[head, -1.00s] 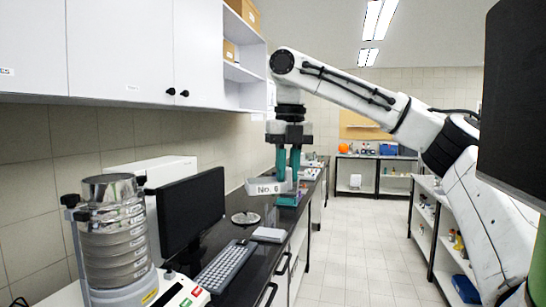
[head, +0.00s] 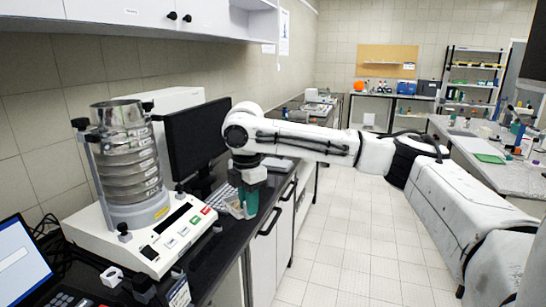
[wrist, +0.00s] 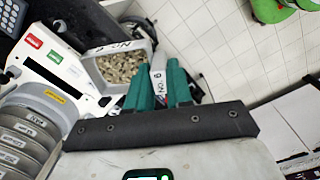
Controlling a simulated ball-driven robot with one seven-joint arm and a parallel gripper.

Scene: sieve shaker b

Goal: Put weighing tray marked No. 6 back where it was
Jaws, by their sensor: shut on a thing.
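The weighing tray marked No. 6 (wrist: 103,49) is a pale, shallow tray with tan granules in it. Its No. 6 labels show in the wrist view. My gripper (wrist: 163,78) has its green fingers shut on the tray's near wall. In the head view the tray (head: 235,211) and my gripper (head: 248,206) are at the dark counter's front edge, just right of the sieve shaker's base. My wrist and fingers hide part of the tray there. I cannot tell whether the tray touches the counter.
The sieve shaker (head: 132,178) with its steel sieve stack stands left of the tray. A black monitor (head: 196,140) and a keyboard (head: 218,194) are behind. A laptop (head: 25,268) is at lower left. The tiled floor (head: 325,225) to the right is clear.

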